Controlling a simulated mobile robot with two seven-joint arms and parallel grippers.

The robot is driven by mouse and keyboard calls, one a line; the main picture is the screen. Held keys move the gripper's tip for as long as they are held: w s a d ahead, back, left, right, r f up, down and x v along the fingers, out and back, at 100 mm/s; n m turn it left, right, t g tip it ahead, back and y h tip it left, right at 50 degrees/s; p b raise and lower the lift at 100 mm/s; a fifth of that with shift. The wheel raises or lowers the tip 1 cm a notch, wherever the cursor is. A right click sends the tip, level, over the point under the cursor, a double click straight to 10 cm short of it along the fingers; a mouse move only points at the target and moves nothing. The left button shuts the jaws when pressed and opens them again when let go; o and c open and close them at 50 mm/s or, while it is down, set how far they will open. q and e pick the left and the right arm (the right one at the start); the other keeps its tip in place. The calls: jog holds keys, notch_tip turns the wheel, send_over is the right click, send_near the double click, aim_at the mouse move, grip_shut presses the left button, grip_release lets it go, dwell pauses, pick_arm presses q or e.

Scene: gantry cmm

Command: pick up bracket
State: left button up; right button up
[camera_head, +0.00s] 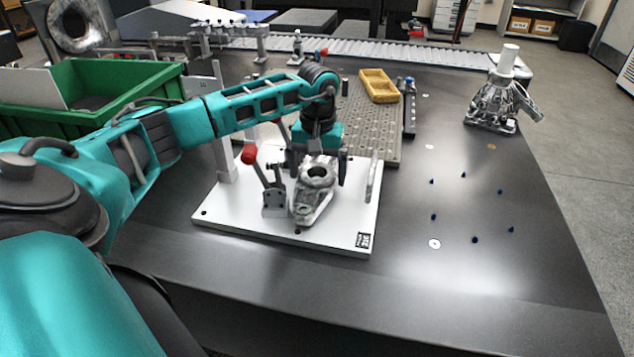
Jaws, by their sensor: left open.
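The bracket is most likely the grey cast metal part (313,192) with a round bored boss, lying on the white fixture plate (345,236). My left gripper (318,160) points down just above and behind the boss. Its jaws are open, one finger on each side; I cannot tell whether they touch the part. A toggle clamp with a red handle (249,154) stands just left of the part. My right gripper is not in view.
A green bin (110,85) stands at the left. A perforated plate (370,125) with a yellow tray (379,86) is behind the fixture. Another metal casting (495,103) stands at the back right.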

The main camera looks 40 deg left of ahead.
pick_arm(q)
jog(key=c, duration=1.4)
